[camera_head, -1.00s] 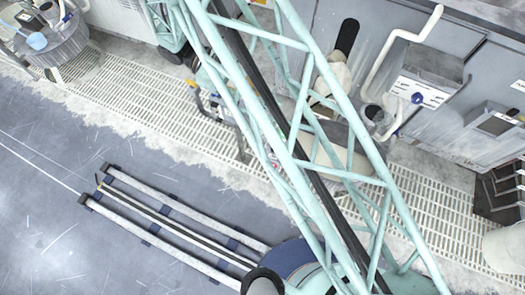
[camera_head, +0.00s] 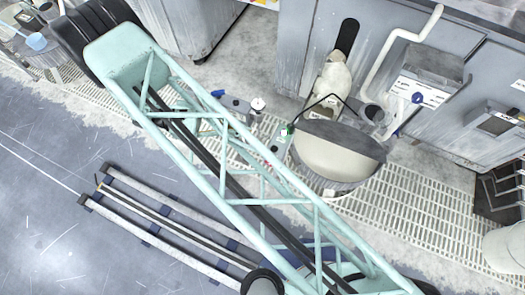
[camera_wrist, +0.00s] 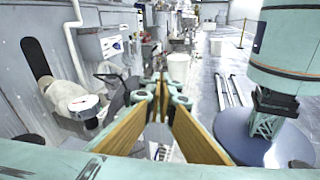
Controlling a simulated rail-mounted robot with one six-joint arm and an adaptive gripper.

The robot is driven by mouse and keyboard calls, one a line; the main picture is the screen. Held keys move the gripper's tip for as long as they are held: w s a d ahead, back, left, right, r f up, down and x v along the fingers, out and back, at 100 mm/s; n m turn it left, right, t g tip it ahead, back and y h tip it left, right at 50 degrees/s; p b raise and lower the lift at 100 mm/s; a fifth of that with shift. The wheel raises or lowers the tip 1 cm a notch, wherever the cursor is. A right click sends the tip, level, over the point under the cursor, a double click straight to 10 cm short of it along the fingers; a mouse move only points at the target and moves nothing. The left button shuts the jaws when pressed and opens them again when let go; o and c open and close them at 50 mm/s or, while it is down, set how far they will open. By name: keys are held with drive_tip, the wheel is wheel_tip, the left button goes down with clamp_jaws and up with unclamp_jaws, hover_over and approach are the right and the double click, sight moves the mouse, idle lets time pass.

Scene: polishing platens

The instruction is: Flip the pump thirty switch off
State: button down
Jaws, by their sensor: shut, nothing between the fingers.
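I cannot make out a label for pump thirty in any view. A grey wall box (camera_head: 432,68) has a white labelled panel with a blue knob or switch (camera_head: 418,97); its lettering is too small to read. The box also shows at the left in the wrist view (camera_wrist: 112,45). A small pump-like unit with a round white gauge (camera_head: 257,104) stands on the floor grating, partly behind my arm. My gripper (camera_wrist: 160,82) is shut and empty in the wrist view, its brown finger plates meeting in front of the camera, apart from the wall box.
A rounded beige-and-grey vessel (camera_head: 340,155) stands on the grating (camera_head: 410,195) near the wall. Long rails (camera_head: 165,225) lie on the blue floor at the left. Open floor shows at the lower left.

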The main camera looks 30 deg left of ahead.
drive_tip(key=s+a+f+n+t+y, duration=0.1)
drive_tip(key=s+a+f+n+t, duration=0.1)
drive_tip(key=s+f+t, duration=0.4)
drive_tip(key=s+f+n, duration=0.1)
drive_tip(key=s+f, duration=0.2)
drive_tip(key=f, duration=0.1)
drive_tip(key=shift+a+f+n, duration=0.25)
drive_tip(key=shift+a+n, duration=0.15)
drive_tip(key=shift+s, duration=0.1)
drive_tip(key=b, duration=0.2)
approach(275, 149)
drive_tip(key=shift+f+x, duration=0.2)
drive_tip(key=shift+x, duration=0.7)
drive_tip(key=shift+f+x, duration=0.2)
drive_tip(key=shift+x, duration=0.7)
drive_tip(key=shift+f+x, duration=0.2)
drive_tip(key=shift+x, duration=0.7)
